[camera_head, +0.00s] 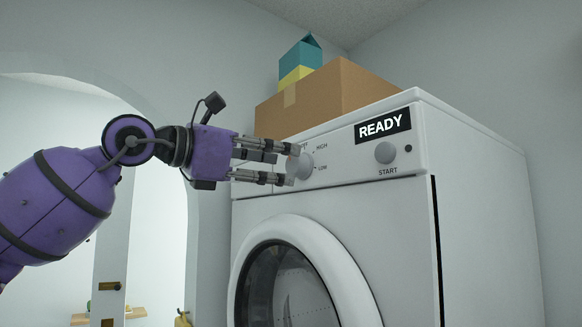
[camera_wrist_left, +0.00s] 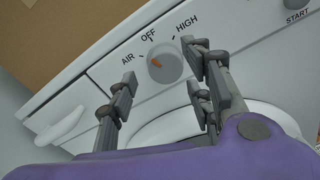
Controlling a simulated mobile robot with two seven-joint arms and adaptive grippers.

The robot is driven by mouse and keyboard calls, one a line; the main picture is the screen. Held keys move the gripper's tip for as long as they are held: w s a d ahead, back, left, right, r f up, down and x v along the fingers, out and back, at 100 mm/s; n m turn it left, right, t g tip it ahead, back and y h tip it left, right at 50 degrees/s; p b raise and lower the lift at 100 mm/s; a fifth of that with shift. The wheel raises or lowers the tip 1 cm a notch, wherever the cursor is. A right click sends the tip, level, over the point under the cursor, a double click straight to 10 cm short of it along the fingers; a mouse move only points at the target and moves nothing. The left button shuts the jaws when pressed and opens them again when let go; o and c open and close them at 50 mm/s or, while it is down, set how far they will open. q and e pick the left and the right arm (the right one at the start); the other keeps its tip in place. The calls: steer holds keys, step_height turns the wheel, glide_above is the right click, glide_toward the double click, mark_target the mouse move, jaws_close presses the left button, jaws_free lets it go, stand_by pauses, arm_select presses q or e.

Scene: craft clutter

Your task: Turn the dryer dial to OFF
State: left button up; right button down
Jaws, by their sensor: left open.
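The white dryer (camera_head: 300,205) has a round grey dial (camera_head: 306,166) on its front panel, partly behind my left gripper (camera_head: 289,166) in the head view. In the left wrist view the dial (camera_wrist_left: 168,66) shows an orange mark pointing left and slightly up, towards the AIR side, left of the OFF label (camera_wrist_left: 148,35). The HIGH label is to its right. My left gripper is open, its fingers on either side of and just short of the dial in that view. I cannot tell whether a fingertip touches it. My right gripper is not in view.
A START button (camera_head: 385,153) and a READY display (camera_head: 382,126) are right of the dial. A cardboard box (camera_head: 345,90) with a teal and yellow carton (camera_head: 300,60) stands on top. The round door (camera_head: 300,235) is below. An archway opens at left.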

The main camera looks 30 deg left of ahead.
mark_target(289, 164)
arm_select(q)
steer(key=shift+w+d+f, duration=0.15)
steer(key=shift+w+d, duration=0.1)
steer(key=shift+w, duration=0.3)
steer(key=shift+w+d, duration=0.15)
steer(key=shift+w, duration=0.3)
steer(key=shift+w+d, duration=0.15)
steer(key=shift+w, duration=0.2)
steer(key=shift+w+d, duration=0.15)
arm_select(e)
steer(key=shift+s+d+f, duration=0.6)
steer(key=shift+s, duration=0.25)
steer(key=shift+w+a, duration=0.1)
